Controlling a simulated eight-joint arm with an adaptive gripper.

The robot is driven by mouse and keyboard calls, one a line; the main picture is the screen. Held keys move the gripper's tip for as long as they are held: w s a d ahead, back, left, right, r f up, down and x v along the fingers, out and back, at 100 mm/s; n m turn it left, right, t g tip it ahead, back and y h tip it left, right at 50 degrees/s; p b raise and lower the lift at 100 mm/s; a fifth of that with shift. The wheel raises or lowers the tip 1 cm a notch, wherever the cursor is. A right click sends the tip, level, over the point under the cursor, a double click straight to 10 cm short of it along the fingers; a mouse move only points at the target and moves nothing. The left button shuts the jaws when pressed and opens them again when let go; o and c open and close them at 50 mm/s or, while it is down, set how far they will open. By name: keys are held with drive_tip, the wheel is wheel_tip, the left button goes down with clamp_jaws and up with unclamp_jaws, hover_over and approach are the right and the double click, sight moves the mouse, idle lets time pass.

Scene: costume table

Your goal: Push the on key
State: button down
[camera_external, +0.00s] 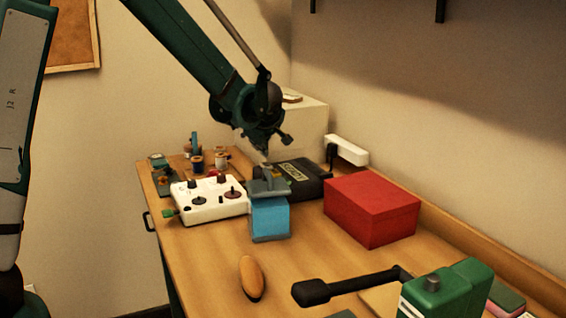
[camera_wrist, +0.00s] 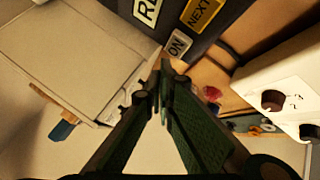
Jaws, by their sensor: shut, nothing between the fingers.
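The on key (camera_wrist: 177,44) is a small pale key with dark "ON" lettering at the corner of a dark device (camera_wrist: 225,38) in the wrist view. A yellow key marked NEXT (camera_wrist: 200,11) and a white key whose lettering is cut off by the frame edge (camera_wrist: 148,9) are near it. My gripper (camera_wrist: 162,72) is shut and empty, its tips just below the on key in the picture. In the external view my gripper (camera_external: 265,151) points down near the left end of the dark device (camera_external: 313,184). Contact cannot be told; the on key is not discernible there.
A white control box (camera_external: 208,200) with knobs is left of the device. A blue box (camera_external: 269,219) stands in front, and a red box (camera_external: 371,209) at right. A pale box (camera_external: 308,116) is behind. Thread spools (camera_external: 197,163) stand at back left.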

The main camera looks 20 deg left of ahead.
sight(262, 164)
drive_tip(key=shift+r+p, duration=1.2)
drive_tip(key=shift+r, duration=1.5)
idle(1.0)
